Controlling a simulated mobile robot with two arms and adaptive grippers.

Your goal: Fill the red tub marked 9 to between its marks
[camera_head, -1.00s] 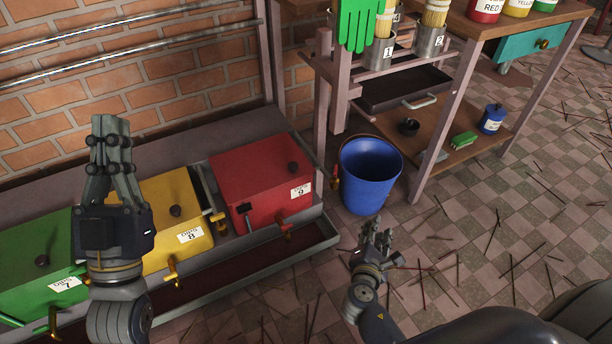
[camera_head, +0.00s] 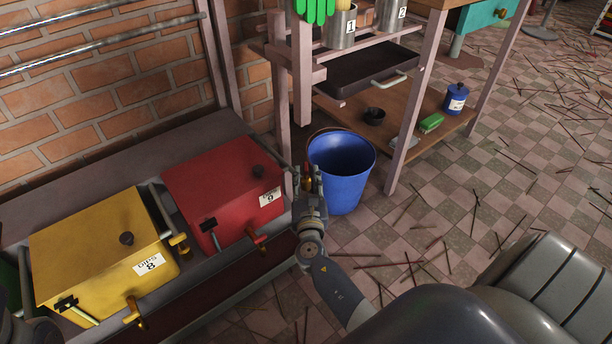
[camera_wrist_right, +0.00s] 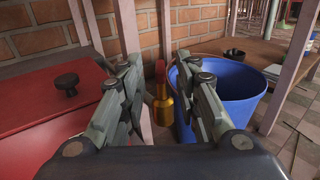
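The red tub marked 9 (camera_head: 220,185) sits on the low bench at left centre, its lid shut with a black knob on top and a red-handled tap at its front. Its marks cannot be made out. It also shows at the left of the right wrist view (camera_wrist_right: 50,105). My right gripper (camera_head: 308,176) is open, just right of the tub and left of the blue bucket (camera_head: 342,175). A brass thing with a red top (camera_wrist_right: 161,102) shows between its parted fingers (camera_wrist_right: 160,70); I see no clear grip on it.
The yellow tub marked 8 (camera_head: 100,245) stands left of the red one. A wooden shelf unit (camera_head: 405,120) behind the bucket holds a dark tray (camera_head: 360,75), a blue canister (camera_head: 456,98) and a green block (camera_head: 431,123). Sticks litter the otherwise open tiled floor at right.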

